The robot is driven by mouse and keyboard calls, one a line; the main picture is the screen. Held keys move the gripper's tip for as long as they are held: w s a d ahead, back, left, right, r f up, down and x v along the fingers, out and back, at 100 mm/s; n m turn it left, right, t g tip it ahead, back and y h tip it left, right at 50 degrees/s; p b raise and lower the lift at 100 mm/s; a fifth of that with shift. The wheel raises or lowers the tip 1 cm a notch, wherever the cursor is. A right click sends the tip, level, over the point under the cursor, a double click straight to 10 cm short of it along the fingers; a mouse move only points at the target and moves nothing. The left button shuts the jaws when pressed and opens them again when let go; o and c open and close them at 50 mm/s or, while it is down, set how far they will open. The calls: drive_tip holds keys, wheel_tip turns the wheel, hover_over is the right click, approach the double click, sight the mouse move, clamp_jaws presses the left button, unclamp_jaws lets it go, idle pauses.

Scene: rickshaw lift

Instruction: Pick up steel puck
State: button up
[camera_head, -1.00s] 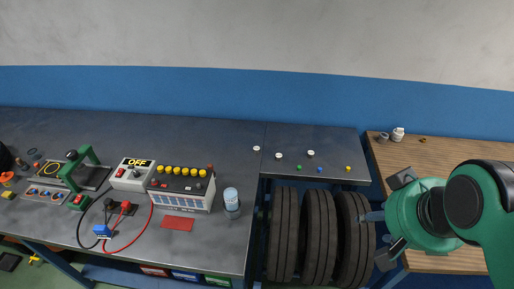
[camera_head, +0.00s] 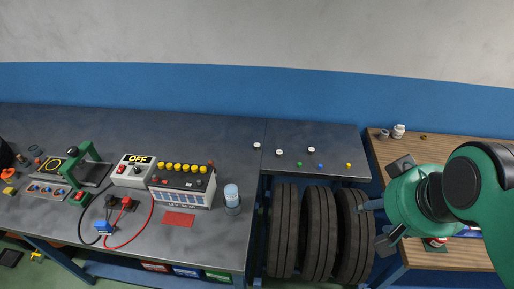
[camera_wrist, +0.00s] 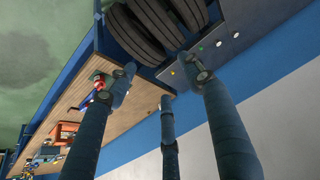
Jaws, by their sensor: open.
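Several small round pieces lie on the small grey side table (camera_head: 340,166). Three are pale with white tops: a left one (camera_head: 257,145), a middle one (camera_head: 279,152) and a right one (camera_head: 311,150). I cannot tell which, if any, is the steel puck. My gripper (camera_head: 380,204) is right of these pieces, over the gap between the tires and the wooden table, apart from them. Its fingers are spread, with nothing between them. In the wrist view the open fingers (camera_wrist: 160,82) show, with small pieces on the grey surface (camera_wrist: 221,42) beyond them.
Several tires (camera_head: 318,232) stand below the side table. The grey workbench (camera_head: 220,135) at left holds a battery box (camera_head: 182,184), a switch box (camera_head: 132,172) and a clear cylinder (camera_head: 231,196). A wooden table (camera_head: 428,259) stands at right, with small white items (camera_head: 398,131).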

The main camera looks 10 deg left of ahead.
sight(258, 146)
drive_tip(key=w+a+r+n+g+p, duration=0.1)
drive_tip(key=w+a+r, duration=0.1)
drive_tip(key=w, duration=0.7)
drive_tip(key=w+a+r+p, duration=0.1)
drive_tip(key=w+a+r, duration=0.15)
drive_tip(key=w, duration=0.65)
drive_tip(key=w+a+r+n+g+p, duration=0.1)
drive_tip(key=w+a+r, duration=0.15)
drive_tip(key=w, duration=0.65)
drive_tip(key=w+a+f+p, duration=0.1)
drive_tip(key=w+a+f, duration=0.3)
drive_tip(key=w, duration=0.5)
drive_tip(key=w+a+f+p, duration=0.1)
drive_tip(key=w+a+f, duration=0.35)
drive_tip(key=w, duration=0.45)
drive_tip(key=w+a+f+n+p, duration=0.1)
drive_tip(key=w+a+f, duration=0.4)
drive_tip(key=f, duration=0.4)
drive_tip(key=w+a+f+g, duration=0.1)
drive_tip(key=w+a+f, duration=0.5)
drive_tip(key=f, duration=0.3)
drive_tip(key=w+a+f+n+g+p, duration=0.1)
drive_tip(key=w+a+f, duration=0.4)
drive_tip(key=f, duration=0.5)
drive_tip(key=shift+w+a+n+y+p, duration=0.3)
drive_tip(key=shift+w+p, duration=0.05)
drive_tip(key=shift+w, duration=0.15)
drive_tip(key=shift+f, duration=0.1)
